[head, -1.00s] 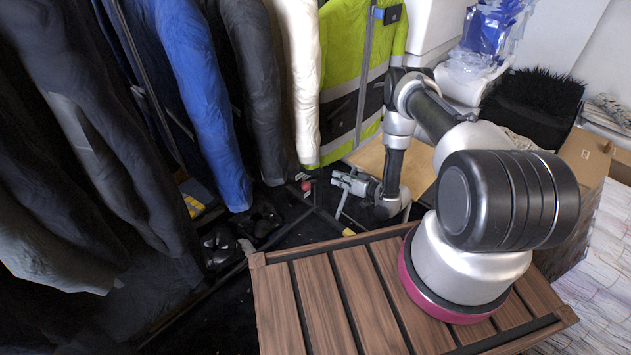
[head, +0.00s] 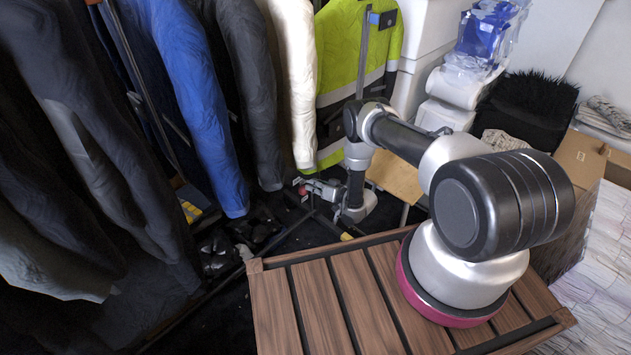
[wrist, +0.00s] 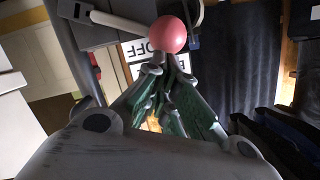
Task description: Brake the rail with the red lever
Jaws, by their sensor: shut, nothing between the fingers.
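The red lever's round knob (wrist: 167,34) shows just beyond my fingertips in the wrist view. A pale rod (wrist: 118,22) runs from the left toward it, and a white label reading "OFF" (wrist: 140,50) is behind it. In the head view the knob (head: 302,189) is small, low by the rack's base. My gripper (wrist: 168,58) is shut and empty, its tips just below the knob in the picture; whether they touch is unclear. In the head view my gripper (head: 310,187) points left at the knob. The rail (head: 363,55) is a dark upright post among the clothes.
Hanging garments, including a blue sleeve (head: 200,110) and a yellow-green vest (head: 340,60), crowd the left and middle. Shoes (head: 218,250) lie on the dark floor. A wooden slatted top (head: 275,310) is under my arm. A cardboard box (head: 580,160) stands at right.

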